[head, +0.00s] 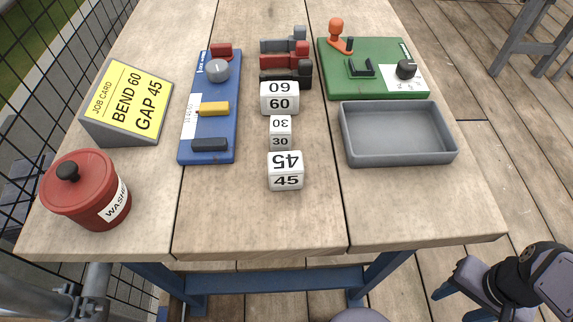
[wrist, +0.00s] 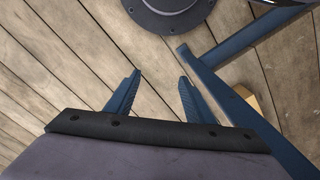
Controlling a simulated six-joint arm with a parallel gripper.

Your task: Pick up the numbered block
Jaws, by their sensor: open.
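Three white numbered blocks stand in a column at the middle of the wooden table. The block marked 60 (head: 280,98) is farthest back, the smaller block marked 30 (head: 280,132) is in the middle, and the block marked 45 (head: 286,171) is nearest the front edge. A yellow job card (head: 127,104) at the left reads BEND 60, GAP 45. My gripper shows in the wrist view (wrist: 158,88), open and empty, with two blue fingers apart over the plank floor. No block shows in the wrist view. In the head view, my arm is at the lower right, off the table.
A blue board (head: 210,130) with a knob and yellow and dark bars lies left of the blocks. Red and grey pieces (head: 285,62) stand behind them. A green board (head: 385,85), an empty grey tray (head: 400,155) and a red washer pot (head: 87,195) flank them. The front centre is clear.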

